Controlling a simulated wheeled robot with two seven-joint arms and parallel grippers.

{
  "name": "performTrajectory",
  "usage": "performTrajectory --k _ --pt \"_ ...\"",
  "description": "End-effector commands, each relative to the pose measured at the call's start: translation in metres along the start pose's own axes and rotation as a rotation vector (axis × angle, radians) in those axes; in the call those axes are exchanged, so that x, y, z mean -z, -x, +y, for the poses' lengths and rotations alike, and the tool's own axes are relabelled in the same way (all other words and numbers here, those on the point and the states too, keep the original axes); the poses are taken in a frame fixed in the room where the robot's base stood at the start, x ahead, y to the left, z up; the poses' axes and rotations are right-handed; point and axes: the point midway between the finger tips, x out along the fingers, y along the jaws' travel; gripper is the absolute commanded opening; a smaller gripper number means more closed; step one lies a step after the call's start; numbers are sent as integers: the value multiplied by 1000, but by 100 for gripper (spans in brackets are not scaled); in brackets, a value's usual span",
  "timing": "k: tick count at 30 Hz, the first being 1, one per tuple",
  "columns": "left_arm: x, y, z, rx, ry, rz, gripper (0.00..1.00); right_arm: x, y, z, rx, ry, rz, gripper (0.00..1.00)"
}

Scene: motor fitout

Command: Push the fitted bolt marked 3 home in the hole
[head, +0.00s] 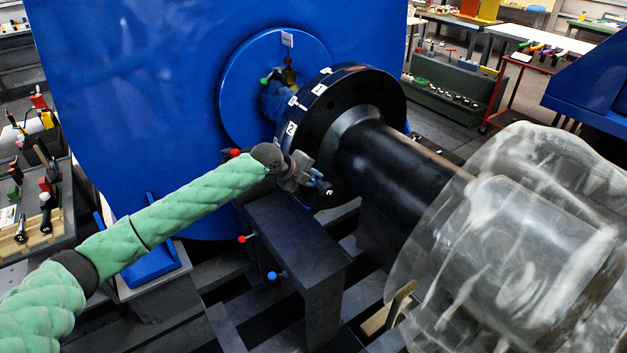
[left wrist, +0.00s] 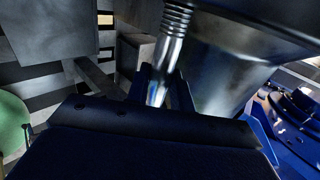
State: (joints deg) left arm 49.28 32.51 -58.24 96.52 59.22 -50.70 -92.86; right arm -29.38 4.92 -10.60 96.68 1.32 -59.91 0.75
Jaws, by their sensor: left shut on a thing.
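My left gripper (head: 304,172) reaches in from the left to the lower near side of the black coupling flange (head: 362,88). It is shut on a bolt (head: 326,187) with a dark end bearing a small white mark that I cannot read surely. In the left wrist view the bolt (left wrist: 172,48) is shiny steel with a threaded part at the top, and its smooth shank lies between the fingers (left wrist: 162,88). White number tags, one reading 2 (head: 290,128), sit on the flange rim. I cannot tell whether the bolt is in a hole. My right gripper is not in view.
A dark grey support block (head: 290,230) stands below the gripper, with red and blue knobs nearby. The black shaft (head: 400,165) runs right into clear plastic wrap (head: 520,220). A blue housing (head: 140,80) fills the back left. A tray (head: 40,235) with bolts is far left.

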Motion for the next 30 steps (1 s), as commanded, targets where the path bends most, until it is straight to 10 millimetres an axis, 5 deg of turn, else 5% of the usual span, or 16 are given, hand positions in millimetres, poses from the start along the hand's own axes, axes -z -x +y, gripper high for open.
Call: performTrajectory --k 30 --pt "-19 1 -2 3 -1 -1 0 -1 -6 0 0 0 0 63"
